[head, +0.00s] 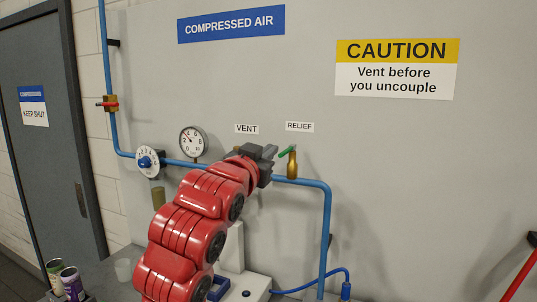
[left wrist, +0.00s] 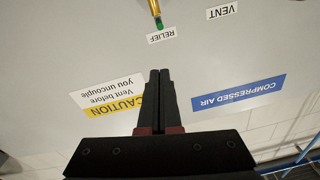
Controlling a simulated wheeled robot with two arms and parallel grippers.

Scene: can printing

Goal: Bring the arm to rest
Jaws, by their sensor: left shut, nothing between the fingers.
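My left arm is red and black and reaches up from the bottom of the head view toward the grey wall panel. My left gripper (head: 270,152) is shut and empty. It is near the blue pipe, just left of a brass relief valve (head: 292,167) with a green handle. In the left wrist view the two black fingers (left wrist: 160,72) are together with nothing between them. The brass valve (left wrist: 155,8) shows at the top of that view, apart from the fingertips. The arm hides part of the pipe below the VENT label (head: 246,128). My right gripper is not in view.
A blue pipe (head: 327,235) runs along the panel. A gauge (head: 193,141), a numbered dial (head: 148,161) and a red-handled valve (head: 109,103) are to the left. Cans (head: 71,281) stand bottom left. A red bar (head: 520,275) shows at the right edge. The panel's right side is mostly clear.

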